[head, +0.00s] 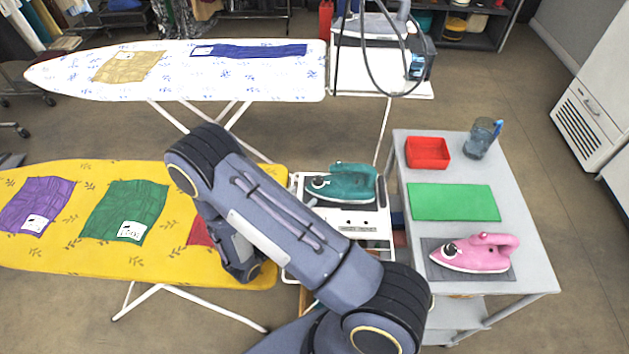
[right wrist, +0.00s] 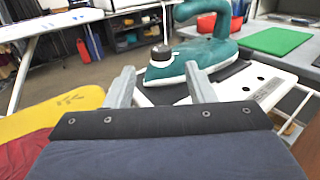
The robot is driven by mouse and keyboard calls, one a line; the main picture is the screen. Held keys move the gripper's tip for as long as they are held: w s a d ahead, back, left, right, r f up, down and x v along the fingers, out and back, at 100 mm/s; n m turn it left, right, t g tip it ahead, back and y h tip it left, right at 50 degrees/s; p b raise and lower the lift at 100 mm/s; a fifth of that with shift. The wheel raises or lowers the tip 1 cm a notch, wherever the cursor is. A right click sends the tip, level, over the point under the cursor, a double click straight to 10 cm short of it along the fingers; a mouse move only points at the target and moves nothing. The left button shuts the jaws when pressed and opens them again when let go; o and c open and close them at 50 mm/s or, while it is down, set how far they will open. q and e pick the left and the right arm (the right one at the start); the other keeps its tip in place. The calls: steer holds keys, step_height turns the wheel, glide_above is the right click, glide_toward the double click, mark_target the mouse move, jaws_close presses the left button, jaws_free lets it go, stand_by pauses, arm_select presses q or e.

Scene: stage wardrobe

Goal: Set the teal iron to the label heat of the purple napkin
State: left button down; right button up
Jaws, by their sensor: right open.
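The teal iron (head: 345,185) rests on the white stand at the end of the yellow board. It also shows in the right wrist view (right wrist: 205,60), with a dark round knob (right wrist: 162,53) at its near end. The knob's setting is unreadable. The purple napkin (head: 40,195) lies on the yellow board at the far left; its white label (head: 34,223) has marks too small to read. My right gripper (right wrist: 160,80) is open and empty, its fingers pointing toward the iron and knob, apart from them. In the head view my right arm hides its fingers. My left gripper is out of view.
The yellow ironing board (head: 75,258) also bears a green napkin (head: 125,208) and a partly hidden red one (head: 198,233). A grey table (head: 535,270) on the right holds a pink iron (head: 475,255), green mat (head: 453,202), red tray (head: 427,153) and jug (head: 482,140). A white board (head: 220,80) stands behind.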

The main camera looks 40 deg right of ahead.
mark_target(315, 183)
steer(key=p+x, duration=0.1)
steer(key=x, duration=0.5)
steer(key=shift+d+p, duration=0.35)
steer(key=shift+d, duration=0.05)
steer(key=shift+f, duration=0.1)
steer(key=c, duration=1)
steer(key=shift+w, duration=0.1)
